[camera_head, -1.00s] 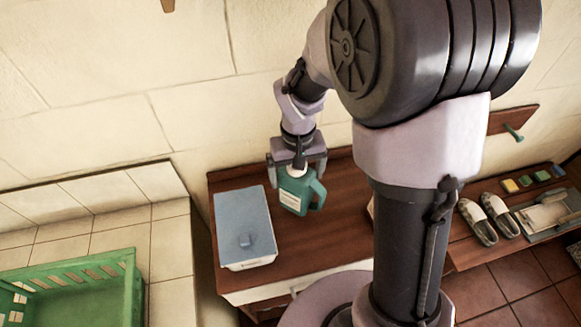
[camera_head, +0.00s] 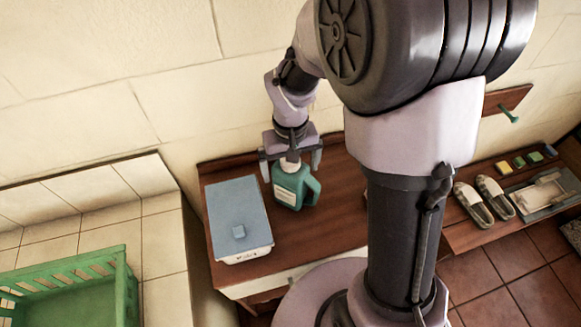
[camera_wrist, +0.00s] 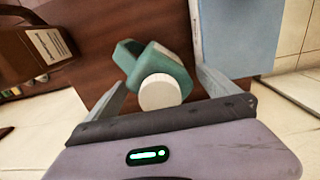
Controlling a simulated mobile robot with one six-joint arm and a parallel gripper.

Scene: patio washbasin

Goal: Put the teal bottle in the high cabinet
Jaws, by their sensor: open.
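The teal bottle (camera_head: 291,185) stands upright on the dark wooden cabinet top, with its handle to the right and a pale label on its front. In the wrist view the bottle (camera_wrist: 160,75) shows its white cap, between the two fingers. My gripper (camera_head: 290,168) points down over the bottle from above, its fingers open on either side of the cap and upper part. I cannot tell whether a finger touches it. The high cabinet is not clearly seen in these views.
A white box with a blue lid (camera_head: 238,215) stands just left of the bottle. A green crate (camera_head: 75,290) sits on the tiled counter at the left. Slippers (camera_head: 485,200) and sponges (camera_head: 525,160) lie on a low bench at the right. The wall is close behind.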

